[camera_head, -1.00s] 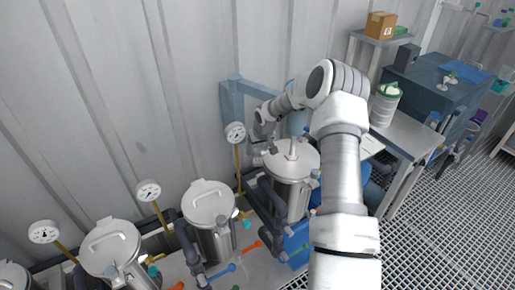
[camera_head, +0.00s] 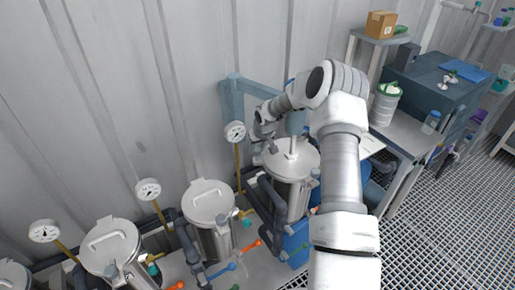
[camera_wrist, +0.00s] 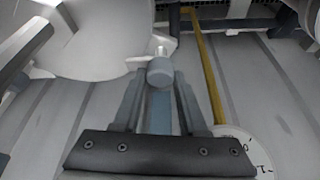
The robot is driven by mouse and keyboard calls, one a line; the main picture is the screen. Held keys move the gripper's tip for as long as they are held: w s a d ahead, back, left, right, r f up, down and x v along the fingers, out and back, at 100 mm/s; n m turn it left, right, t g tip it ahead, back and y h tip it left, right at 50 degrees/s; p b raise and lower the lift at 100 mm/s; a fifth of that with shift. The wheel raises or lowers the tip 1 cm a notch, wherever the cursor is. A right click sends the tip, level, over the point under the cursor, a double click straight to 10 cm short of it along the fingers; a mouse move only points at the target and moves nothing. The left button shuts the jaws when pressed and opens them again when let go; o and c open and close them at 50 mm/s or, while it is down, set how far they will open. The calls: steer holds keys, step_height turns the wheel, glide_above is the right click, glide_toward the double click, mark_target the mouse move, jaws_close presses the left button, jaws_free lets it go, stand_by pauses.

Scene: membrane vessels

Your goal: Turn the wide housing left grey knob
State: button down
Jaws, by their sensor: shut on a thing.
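The wide housing (camera_head: 290,178) is a steel vessel with a light lid and a post on top, below my forearm in the head view. In the wrist view its lid (camera_wrist: 100,35) fills the upper left. The grey knob (camera_wrist: 160,71) is a short round cap on a light stem at the lid's edge. My gripper (camera_wrist: 160,84) has its two fingers on either side of the knob, shut on it. In the head view my gripper (camera_head: 262,132) is at the housing's upper left, and the knob cannot be made out there.
Narrower steel vessels (camera_head: 210,205) stand to the left, with dial gauges (camera_head: 235,132) on yellow pipes behind. In the wrist view a yellow pipe (camera_wrist: 205,65) and a gauge (camera_wrist: 245,150) are close to the right finger. The corrugated wall (camera_head: 150,90) is close behind.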

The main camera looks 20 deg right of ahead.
steer(key=n+y, duration=0.1)
steer(key=n, duration=0.1)
steer(key=n+b, duration=0.1)
steer(key=n, duration=0.1)
steer(key=shift+d+f+n+y, duration=0.1)
steer(key=shift+n+y, duration=0.2)
steer(key=shift+y, duration=0.1)
steer(key=shift+n+g+y+b, duration=0.45)
steer(key=shift+n+b, duration=0.45)
steer(key=shift+n, duration=0.4)
steer(key=shift+c, duration=2.2)
jaws_free()
steer(key=shift+r, duration=0.2)
